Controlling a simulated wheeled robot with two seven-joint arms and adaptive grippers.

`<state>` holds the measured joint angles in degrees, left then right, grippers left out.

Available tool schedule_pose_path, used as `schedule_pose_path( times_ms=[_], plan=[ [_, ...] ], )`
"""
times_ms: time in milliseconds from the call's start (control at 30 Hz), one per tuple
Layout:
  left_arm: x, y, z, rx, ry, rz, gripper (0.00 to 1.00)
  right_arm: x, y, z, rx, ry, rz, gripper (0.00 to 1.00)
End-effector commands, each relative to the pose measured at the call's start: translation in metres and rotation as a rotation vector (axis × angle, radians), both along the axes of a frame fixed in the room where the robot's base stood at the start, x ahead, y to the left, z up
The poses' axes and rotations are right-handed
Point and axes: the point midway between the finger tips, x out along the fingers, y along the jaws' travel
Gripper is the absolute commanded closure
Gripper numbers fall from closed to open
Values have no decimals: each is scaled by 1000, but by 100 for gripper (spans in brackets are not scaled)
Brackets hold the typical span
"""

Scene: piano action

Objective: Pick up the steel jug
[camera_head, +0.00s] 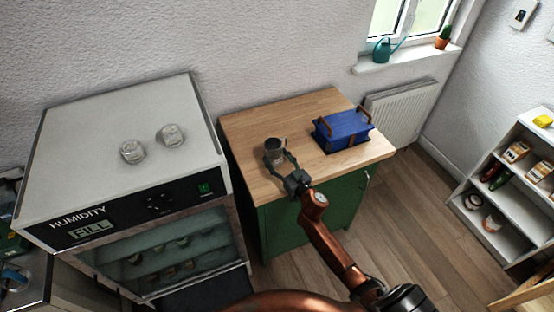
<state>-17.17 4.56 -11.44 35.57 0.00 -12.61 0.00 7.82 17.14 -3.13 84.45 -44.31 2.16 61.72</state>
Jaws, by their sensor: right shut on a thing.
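The steel jug (274,146) is a small grey metal vessel, upright at the left part of the wooden counter top. My right gripper (279,160) reaches it from the front and is shut on it, with its fingers at the jug's near side. The fingers and the gripper body hide part of the jug's lower side. I cannot tell whether the jug's base touches the counter. My left gripper is not in view.
A blue box with brown handles (343,130) sits on the counter (240,125), right of the jug. A humidity cabinet (120,110) with two glass jars on top stands to the left. Shelves (510,190) stand at the right. Bare floor lies between counter and shelves.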

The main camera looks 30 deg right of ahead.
Motion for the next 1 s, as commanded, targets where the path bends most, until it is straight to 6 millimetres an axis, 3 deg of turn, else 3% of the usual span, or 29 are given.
schedule_pose_path(
  times_ms=[200, 800, 1000],
  plan=[
    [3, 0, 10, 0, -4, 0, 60, 0, 0, 25, -4, -3, 1, 78],
    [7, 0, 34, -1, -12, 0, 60, -44, 30, 84, -2, -2, 1, 78],
    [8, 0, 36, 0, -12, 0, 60, -64, 45, 93, 1, -3, 1, 78]
  ],
)
